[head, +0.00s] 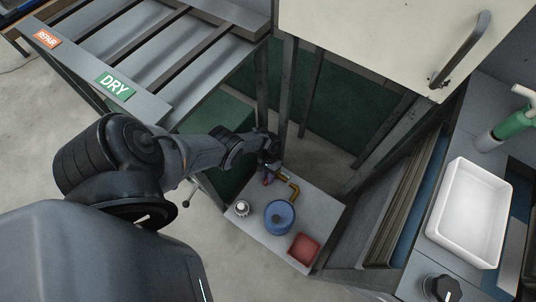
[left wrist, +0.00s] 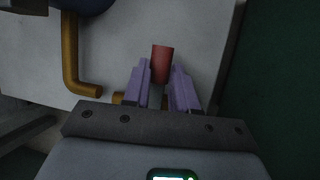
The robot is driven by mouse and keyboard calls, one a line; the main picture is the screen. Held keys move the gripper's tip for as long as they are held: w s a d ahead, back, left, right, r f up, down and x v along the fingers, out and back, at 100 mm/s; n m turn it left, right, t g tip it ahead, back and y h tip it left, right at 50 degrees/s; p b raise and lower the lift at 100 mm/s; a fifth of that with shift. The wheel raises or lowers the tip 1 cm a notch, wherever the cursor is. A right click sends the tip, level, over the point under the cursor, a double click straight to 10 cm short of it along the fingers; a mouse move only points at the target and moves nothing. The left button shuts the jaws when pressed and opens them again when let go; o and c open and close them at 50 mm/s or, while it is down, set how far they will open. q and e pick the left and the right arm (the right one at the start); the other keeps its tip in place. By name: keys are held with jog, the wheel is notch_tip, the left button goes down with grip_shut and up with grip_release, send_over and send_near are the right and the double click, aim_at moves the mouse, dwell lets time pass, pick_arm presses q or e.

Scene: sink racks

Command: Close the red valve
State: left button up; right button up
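The red valve handle (left wrist: 162,64) is an upright-looking red piece between the two purple fingers of my left gripper (left wrist: 161,78) in the left wrist view. The fingers are close together and appear to touch it on both sides. In the head view my left gripper (head: 270,176) is at the back edge of a small grey table, beside a brass pipe (head: 293,190). There the gripper mostly hides the valve. The pipe also shows in the left wrist view (left wrist: 70,60). My right gripper is not in view.
On the grey table (head: 258,233) stand a blue round container (head: 279,219), a small white-topped piece (head: 242,208) and a red tray (head: 304,249). Dark posts rise behind the table. A white basin (head: 469,213) is at the right, and a rack marked DRY (head: 150,100) at the upper left.

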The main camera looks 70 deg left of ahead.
pick_arm(q)
jog(key=o, duration=0.4)
jog(key=shift+p+v, duration=0.55)
jog(key=shift+v, duration=0.2)
jog(key=p+v, duration=0.3)
jog(key=v, duration=0.3)
jog(key=shift+a, duration=0.1)
